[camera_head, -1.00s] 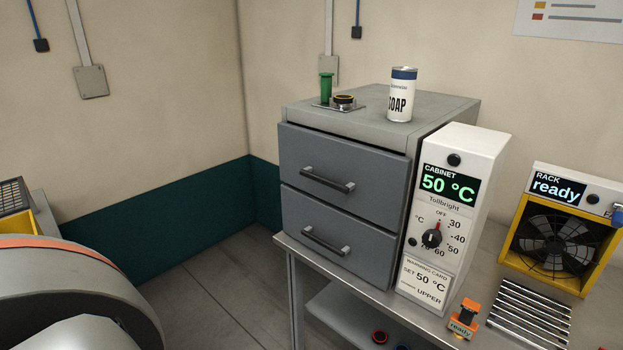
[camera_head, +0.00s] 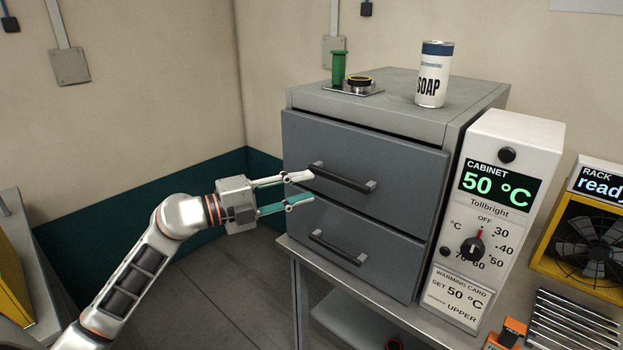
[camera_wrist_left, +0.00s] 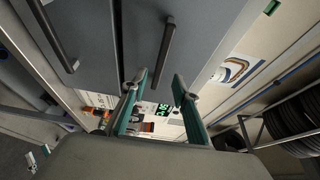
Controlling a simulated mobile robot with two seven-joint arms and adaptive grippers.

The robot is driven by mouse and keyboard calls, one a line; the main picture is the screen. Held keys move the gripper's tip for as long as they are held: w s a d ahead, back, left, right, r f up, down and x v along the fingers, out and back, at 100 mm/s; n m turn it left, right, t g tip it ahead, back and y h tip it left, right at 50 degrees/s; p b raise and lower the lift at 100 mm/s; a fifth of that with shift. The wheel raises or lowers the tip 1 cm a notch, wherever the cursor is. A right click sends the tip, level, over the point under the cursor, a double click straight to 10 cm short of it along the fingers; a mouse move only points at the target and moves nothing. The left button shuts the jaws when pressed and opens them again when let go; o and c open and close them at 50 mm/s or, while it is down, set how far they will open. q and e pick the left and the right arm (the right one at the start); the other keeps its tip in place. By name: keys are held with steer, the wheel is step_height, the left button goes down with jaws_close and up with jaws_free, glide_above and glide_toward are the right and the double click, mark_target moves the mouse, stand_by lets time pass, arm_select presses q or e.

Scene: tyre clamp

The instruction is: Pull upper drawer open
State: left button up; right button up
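The grey upper drawer (camera_head: 385,150) is shut in the cabinet (camera_head: 400,96). Its dark bar handle (camera_head: 344,179) crosses the front and also shows in the left wrist view (camera_wrist_left: 166,52). My left gripper (camera_head: 312,186) is open and empty, with its fingers pointing at the left end of this handle. In the left wrist view the handle lies ahead of the gap between the fingertips (camera_wrist_left: 162,78). I see no grip on the handle; whether a fingertip touches it I cannot tell. My right gripper is out of view.
The lower drawer (camera_head: 392,260) with its own handle (camera_head: 338,248) sits just below. A soap can (camera_head: 433,75) and a green-topped item (camera_head: 339,68) stand on the cabinet. The control box (camera_head: 497,215) is close on the right. Floor space left of the cabinet is open.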

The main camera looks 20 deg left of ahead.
mark_target(334, 179)
arm_select(q)
steer(key=x, duration=0.7)
steer(key=shift+w+d+p, duration=0.2)
steer(key=shift+w+p, duration=0.15)
steer(key=shift+p, duration=0.05)
jaws_close()
